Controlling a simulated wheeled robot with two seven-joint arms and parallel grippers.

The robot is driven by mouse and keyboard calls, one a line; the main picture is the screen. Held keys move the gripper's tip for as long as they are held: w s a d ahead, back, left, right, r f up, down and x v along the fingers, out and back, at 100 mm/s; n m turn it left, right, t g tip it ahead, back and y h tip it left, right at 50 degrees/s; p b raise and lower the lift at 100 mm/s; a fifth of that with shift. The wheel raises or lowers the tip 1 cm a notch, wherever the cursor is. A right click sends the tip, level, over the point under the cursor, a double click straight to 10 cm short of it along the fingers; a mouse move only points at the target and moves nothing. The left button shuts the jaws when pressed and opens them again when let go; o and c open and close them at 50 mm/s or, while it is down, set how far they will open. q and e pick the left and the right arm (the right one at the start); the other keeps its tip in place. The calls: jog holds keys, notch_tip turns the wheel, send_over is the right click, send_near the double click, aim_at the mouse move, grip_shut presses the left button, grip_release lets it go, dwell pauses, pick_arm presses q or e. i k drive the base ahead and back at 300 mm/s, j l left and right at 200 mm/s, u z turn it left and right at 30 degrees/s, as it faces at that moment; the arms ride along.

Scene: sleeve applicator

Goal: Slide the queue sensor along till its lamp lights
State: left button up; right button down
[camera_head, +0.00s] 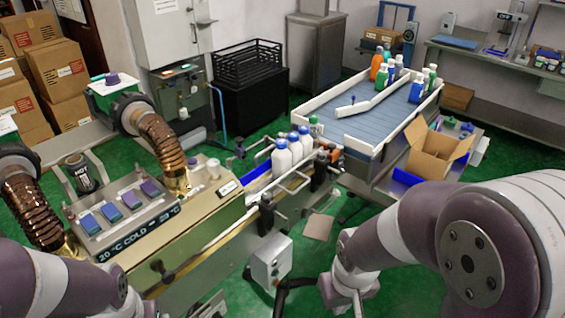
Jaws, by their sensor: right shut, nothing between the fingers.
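Small dark and orange devices (321,168) are clamped at the conveyor rail beside the white bottles (281,160). The queue sensor seems to be among them, but I cannot tell which one it is. No lit lamp can be made out. My right gripper (347,291) is low at the bottom centre, partly seen under its forearm. It is shut and empty, in front of the conveyor and apart from the rail devices. My left arm (85,280) enters at the lower left; its gripper is out of view.
The sleeve machine (205,212) with brown hoses stands left of centre. A grey control box (271,262) hangs in front of the conveyor. A blue accumulation table (375,118) with coloured bottles and an open carton (437,150) are behind right. Green floor shows between them.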

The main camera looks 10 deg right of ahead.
aim_at(239, 140)
jog(key=l+u, duration=0.15)
jog(key=u, duration=1)
jog(key=l+u, duration=0.3)
jog(key=l, duration=0.15)
jog(key=k+l+u, duration=0.1)
jog(key=l+u, duration=0.15)
jog(key=l, duration=0.15)
jog(key=k+l+u, duration=0.1)
jog(key=l+u, duration=0.2)
jog(key=k+l+u, duration=0.15)
jog(key=l+u, duration=0.15)
jog(key=l, duration=1.45)
